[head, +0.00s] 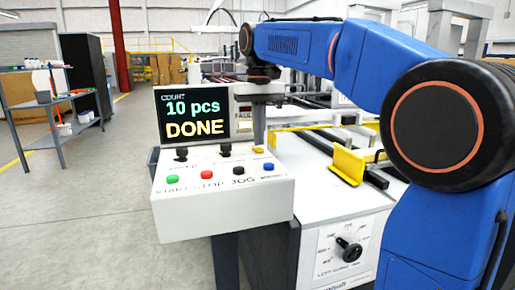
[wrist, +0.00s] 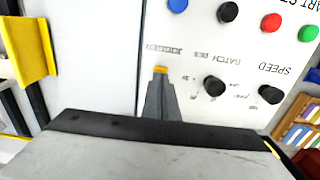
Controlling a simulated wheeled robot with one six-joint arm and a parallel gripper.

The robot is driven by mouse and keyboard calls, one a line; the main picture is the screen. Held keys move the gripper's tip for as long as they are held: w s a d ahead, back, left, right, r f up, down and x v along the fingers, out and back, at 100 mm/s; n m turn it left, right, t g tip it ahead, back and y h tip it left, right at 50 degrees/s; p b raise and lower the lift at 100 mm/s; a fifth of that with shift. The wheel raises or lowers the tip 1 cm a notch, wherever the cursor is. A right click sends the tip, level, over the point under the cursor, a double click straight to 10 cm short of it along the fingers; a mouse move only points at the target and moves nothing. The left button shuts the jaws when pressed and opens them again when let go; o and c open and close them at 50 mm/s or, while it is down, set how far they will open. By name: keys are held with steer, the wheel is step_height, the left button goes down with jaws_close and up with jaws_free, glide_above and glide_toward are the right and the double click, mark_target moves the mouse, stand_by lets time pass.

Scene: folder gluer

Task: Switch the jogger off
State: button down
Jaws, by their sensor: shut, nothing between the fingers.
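The control panel (head: 222,212) stands in the middle of the head view. The jogger switch (head: 258,150) is a small yellow-orange piece at the panel's right rear. In the wrist view it (wrist: 160,69) shows beside the upside-down JOGGER label (wrist: 164,49). My gripper (head: 259,142) points down over it, shut and empty. In the wrist view my gripper's fingertips (wrist: 159,80) overlap the switch's edge and hide part of it. I cannot tell whether they touch it, or which way the switch is set.
The screen (head: 194,114) reads "10 pcs DONE". Two black knobs (head: 181,154) (head: 225,150) stand left of the switch. Green, red, black and blue buttons line the front. A yellow guide (head: 346,165) stands on the machine to the right. The floor at left is open.

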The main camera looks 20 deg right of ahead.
mark_target(259, 148)
steer(key=shift+f, duration=0.65)
stand_by(0.4)
steer(key=shift+r, duration=0.1)
step_height(259, 148, up, 7)
stand_by(1.0)
